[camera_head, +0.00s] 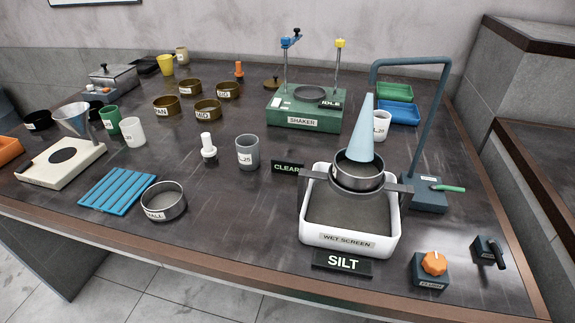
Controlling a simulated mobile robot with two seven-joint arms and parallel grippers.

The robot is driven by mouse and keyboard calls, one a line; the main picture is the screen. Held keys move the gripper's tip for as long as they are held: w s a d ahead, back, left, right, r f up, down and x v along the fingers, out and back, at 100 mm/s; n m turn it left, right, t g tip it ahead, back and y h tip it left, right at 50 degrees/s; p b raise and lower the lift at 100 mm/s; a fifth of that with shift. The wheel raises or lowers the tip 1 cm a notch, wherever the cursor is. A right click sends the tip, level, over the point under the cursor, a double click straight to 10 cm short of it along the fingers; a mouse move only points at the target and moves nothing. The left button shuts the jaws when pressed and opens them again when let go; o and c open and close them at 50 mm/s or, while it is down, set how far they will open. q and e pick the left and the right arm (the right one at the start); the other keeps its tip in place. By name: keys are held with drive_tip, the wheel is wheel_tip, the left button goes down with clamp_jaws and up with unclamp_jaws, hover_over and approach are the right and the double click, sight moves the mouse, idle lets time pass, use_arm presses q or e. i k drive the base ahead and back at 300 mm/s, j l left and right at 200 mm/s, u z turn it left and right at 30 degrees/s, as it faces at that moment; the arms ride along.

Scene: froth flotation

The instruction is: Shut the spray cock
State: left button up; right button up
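A blue spray pipe (435,125) rises from a blue base (421,195) at the right of the bench and arches left over the wet screen. A green lever (447,188), apparently the spray cock's handle, sticks out to the right from that base, roughly level. A pale blue spray cone (361,130) stands below the pipe's end, over a round sieve (359,170). The sieve rests above the white wet screen tub (349,240). Neither of my grippers is in view.
An orange knob on a blue box (433,264) and a black lever on a dark box (490,250) sit at the front right edge. The green shaker (303,112), green and blue trays (398,112) and a white cup (381,125) stand behind. The bench right of the green lever is clear.

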sight(433, 188)
drive_tip(key=z, duration=1.3)
